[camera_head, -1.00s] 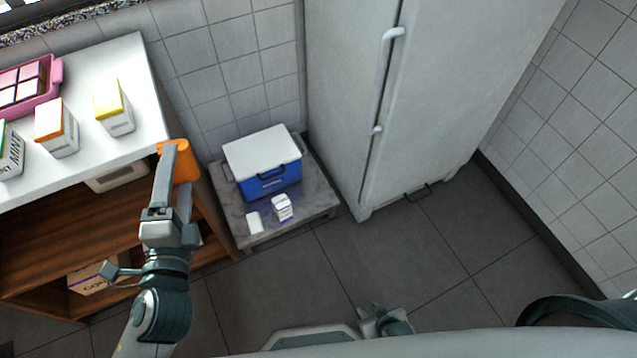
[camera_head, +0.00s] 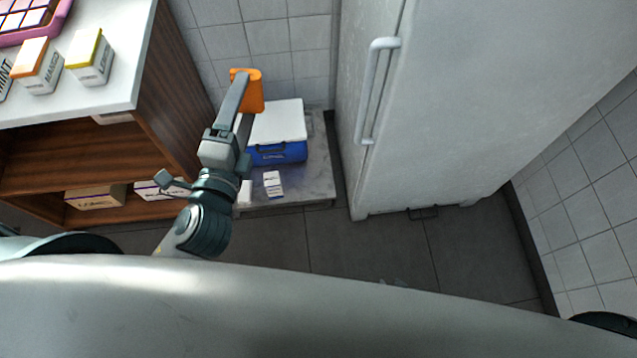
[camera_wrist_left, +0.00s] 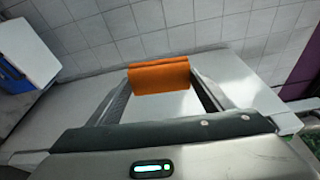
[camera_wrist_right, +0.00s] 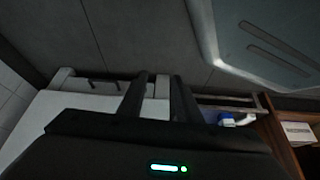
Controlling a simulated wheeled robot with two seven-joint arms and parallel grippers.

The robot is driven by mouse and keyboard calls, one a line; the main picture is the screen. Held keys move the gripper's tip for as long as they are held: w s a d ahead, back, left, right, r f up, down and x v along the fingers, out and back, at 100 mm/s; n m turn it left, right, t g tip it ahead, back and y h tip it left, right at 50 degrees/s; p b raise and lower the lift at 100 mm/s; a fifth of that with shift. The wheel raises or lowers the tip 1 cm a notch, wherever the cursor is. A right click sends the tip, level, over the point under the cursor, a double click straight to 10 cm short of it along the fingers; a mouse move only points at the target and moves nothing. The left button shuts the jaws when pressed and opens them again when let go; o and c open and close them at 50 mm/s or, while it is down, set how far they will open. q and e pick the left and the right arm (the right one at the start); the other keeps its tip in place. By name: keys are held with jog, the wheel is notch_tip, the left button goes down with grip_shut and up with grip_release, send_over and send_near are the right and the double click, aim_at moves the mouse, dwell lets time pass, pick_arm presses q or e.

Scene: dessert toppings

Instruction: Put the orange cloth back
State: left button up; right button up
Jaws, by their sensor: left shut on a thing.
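The orange cloth (camera_head: 254,92) is a small folded piece, held up in the air in front of the wall tiles and just above the white lid of the blue cooler in the head view. My left gripper (camera_head: 241,88) is shut on it. The left wrist view shows the cloth (camera_wrist_left: 160,77) spanning between the two fingertips. My right gripper (camera_wrist_right: 159,78) shows in the right wrist view with a gap between its fingers and nothing held; it is over the floor, and hardly shows in the head view.
The blue cooler (camera_head: 278,153) and small cartons (camera_head: 272,184) stand on a low grey slab (camera_head: 315,165). A wooden shelf unit (camera_head: 168,80) with a white top bearing boxes is on the left. A tall white fridge (camera_head: 450,110) is on the right. Dark floor in front is clear.

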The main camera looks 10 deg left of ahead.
jog(key=shift+a, duration=0.3)
